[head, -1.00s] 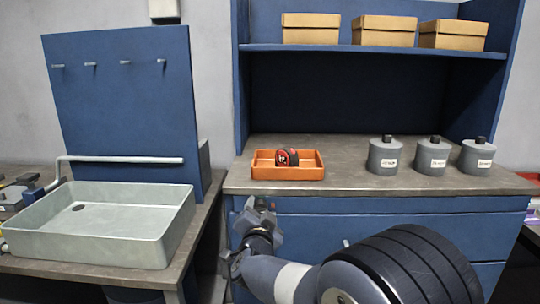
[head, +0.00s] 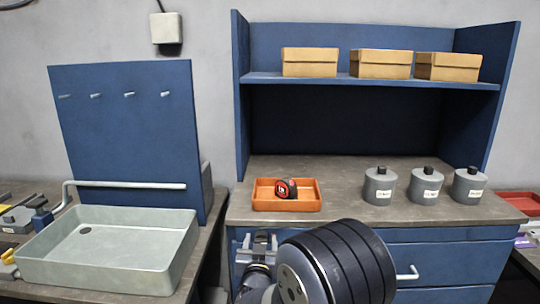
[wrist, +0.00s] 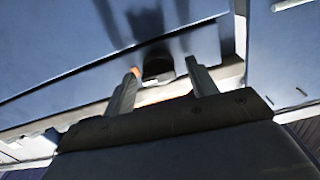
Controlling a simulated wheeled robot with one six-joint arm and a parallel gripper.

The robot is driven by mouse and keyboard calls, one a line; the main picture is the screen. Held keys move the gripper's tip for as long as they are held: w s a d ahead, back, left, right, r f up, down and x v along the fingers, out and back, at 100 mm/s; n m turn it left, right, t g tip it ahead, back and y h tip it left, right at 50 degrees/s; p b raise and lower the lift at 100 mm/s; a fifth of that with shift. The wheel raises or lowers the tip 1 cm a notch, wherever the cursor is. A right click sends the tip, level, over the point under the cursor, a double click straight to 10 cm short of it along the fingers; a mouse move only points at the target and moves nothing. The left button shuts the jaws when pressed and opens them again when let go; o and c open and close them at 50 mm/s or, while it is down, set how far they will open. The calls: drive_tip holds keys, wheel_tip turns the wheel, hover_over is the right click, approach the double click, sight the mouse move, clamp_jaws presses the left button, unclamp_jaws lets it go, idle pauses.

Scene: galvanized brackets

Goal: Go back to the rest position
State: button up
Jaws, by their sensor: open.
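My gripper (head: 259,243) is in front of the blue cabinet, below the worktop edge, at the bottom middle of the head view. In the wrist view its two fingers (wrist: 158,88) stand apart with nothing held between them. A dark rounded shape and a bit of orange show beyond the fingers there; I cannot tell what they are. My arm covers part of the cabinet's drawer fronts.
An orange tray (head: 310,204) with a red and black tape measure (head: 286,188) sits on the worktop (head: 340,213). Several grey canisters (head: 379,186) stand to its right. Cardboard boxes (head: 381,64) line the shelf. A pale sink (head: 110,268) is at left.

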drive_tip(key=shift+r+n+p, duration=0.15)
drive_tip(key=shift+n+p, duration=0.15)
drive_tip(key=shift+p, duration=0.1)
drive_tip(key=s, duration=0.2)
drive_tip(key=s+b, duration=0.1)
drive_tip(key=shift+s+a+f, duration=0.1)
drive_tip(key=shift+s+f, duration=0.1)
drive_tip(key=shift+s, duration=0.8)
